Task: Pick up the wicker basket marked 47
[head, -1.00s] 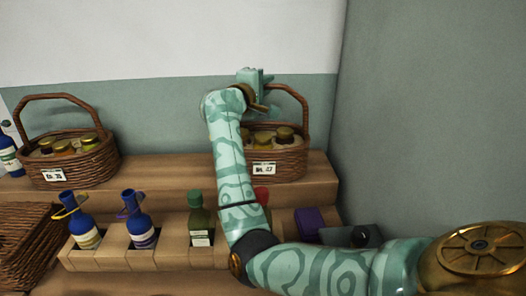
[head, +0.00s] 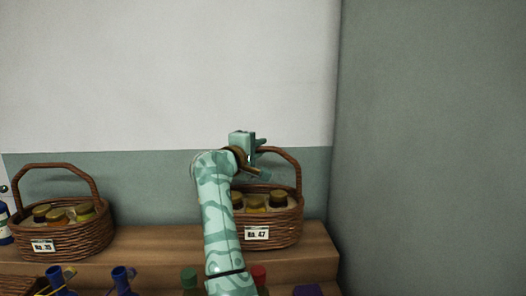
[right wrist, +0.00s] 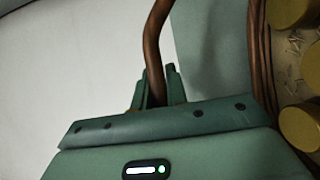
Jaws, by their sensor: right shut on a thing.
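The wicker basket marked 47 (head: 284,226) stands on the upper wooden step at the right, upright, with several lidded jars in it. Its white label (head: 257,234) faces me. My right gripper (head: 262,155) is at the left part of its arched handle (head: 291,165), shut on it. In the right wrist view the brown handle (right wrist: 153,45) runs down between the fingers (right wrist: 158,92), and jar lids (right wrist: 298,125) show at the right. My right forearm hides the basket's left side. I cannot tell whether its base touches the step. My left gripper is out of view.
A similar basket (head: 75,243), its label apparently 35, stands at the left of the upper step (head: 150,240). Bottle tops, blue (head: 122,278), green (head: 189,278) and red (head: 259,275), rise from the lower row. A grey-green wall (head: 430,150) closes the right side.

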